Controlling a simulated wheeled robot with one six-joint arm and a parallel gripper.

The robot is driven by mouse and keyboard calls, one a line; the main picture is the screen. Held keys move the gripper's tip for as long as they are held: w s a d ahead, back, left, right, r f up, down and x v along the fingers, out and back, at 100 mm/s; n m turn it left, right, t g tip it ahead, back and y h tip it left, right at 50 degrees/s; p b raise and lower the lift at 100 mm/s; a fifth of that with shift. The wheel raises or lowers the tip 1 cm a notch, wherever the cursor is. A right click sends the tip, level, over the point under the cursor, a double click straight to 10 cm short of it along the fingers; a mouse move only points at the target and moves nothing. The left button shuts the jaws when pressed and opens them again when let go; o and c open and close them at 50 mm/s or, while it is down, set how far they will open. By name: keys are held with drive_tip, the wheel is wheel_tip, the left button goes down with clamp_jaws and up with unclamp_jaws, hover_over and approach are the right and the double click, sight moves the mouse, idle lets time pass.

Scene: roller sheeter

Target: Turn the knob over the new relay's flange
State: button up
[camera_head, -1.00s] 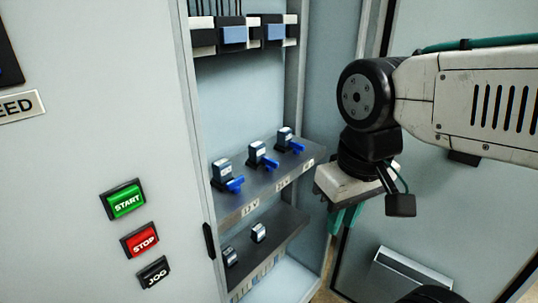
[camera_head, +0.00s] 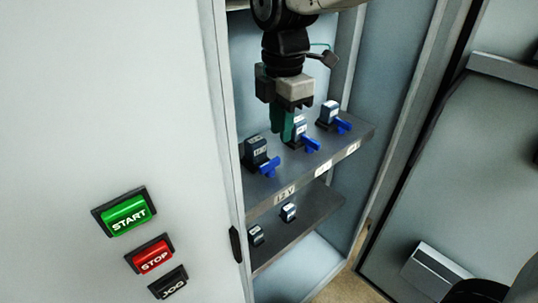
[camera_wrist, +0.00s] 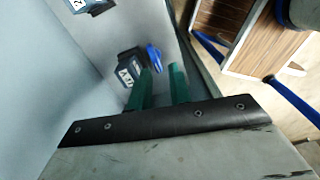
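Three dark relays with blue knobs stand in a row on the upper shelf (camera_head: 262,205): left relay (camera_head: 256,152) with its knob (camera_head: 269,168), middle relay (camera_head: 298,132) with its knob (camera_head: 311,145), right relay (camera_head: 329,111) with its knob (camera_head: 343,127). I cannot tell which is the new one. My gripper (camera_head: 282,138) points down between the left and middle relays in the head view, partly hiding the middle one. In the wrist view, its green fingers (camera_wrist: 161,70) are apart and empty, with a blue knob (camera_wrist: 154,57) just beyond the left fingertip. Flanges are not clear.
The lower shelf (camera_head: 300,228) holds two small blocks (camera_head: 289,212) without blue knobs. The cabinet's side walls and front edge (camera_head: 229,150) enclose the shelves. START (camera_head: 128,214), STOP (camera_head: 152,255) and JOG (camera_head: 169,283) buttons sit on the panel at left.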

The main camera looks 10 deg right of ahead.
sight(270, 162)
drive_tip(key=shift+w+a+f+n, duration=0.15)
drive_tip(key=shift+a+n, duration=0.15)
drive_tip(key=shift+a, duration=0.1)
drive_tip(key=shift+w+a+f+n, duration=0.1)
drive_tip(key=shift+a+n, duration=0.2)
drive_tip(key=shift+a, duration=0.1)
drive_tip(key=shift+w+a+f, duration=0.1)
drive_tip(key=shift+a+f, duration=0.1)
drive_tip(key=shift+f, duration=0.1)
wheel_tip(270, 162, down, 7)
drive_tip(key=shift+f, duration=0.15)
clamp_jaws()
